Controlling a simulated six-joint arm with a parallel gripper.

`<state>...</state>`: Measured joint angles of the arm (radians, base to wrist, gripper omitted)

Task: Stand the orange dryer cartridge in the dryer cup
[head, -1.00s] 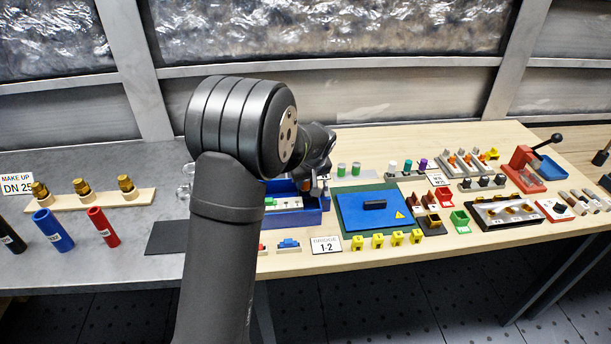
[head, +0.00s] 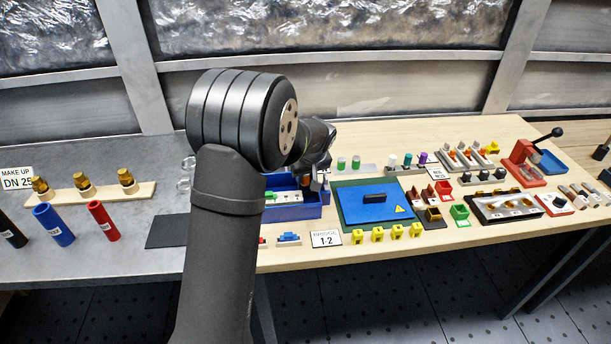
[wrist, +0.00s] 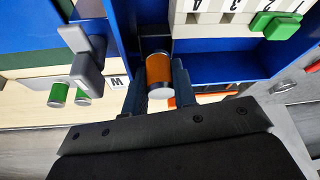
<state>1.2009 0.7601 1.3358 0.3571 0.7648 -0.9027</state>
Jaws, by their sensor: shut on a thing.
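The orange dryer cartridge (wrist: 160,68), a short cylinder with a pale end facing the camera, is between the two dark fingers of my gripper (wrist: 159,76) in the wrist view. The gripper is shut on it. Its far end is at a dark, cup-like part (wrist: 154,44) by the blue box wall; I cannot tell whether this is the dryer cup or whether the cartridge is inside it. In the head view my gripper (head: 314,184) is over the right part of the blue box (head: 308,210), mostly hidden by my arm, and the cartridge cannot be made out.
The box holds a pale numbered block (wrist: 235,12) with a green piece (wrist: 275,26). A grey lever-like part (wrist: 82,55) stands close to the left of the gripper, with green cylinders (wrist: 58,95) beyond. A blue panel (head: 372,208) lies right of the box.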

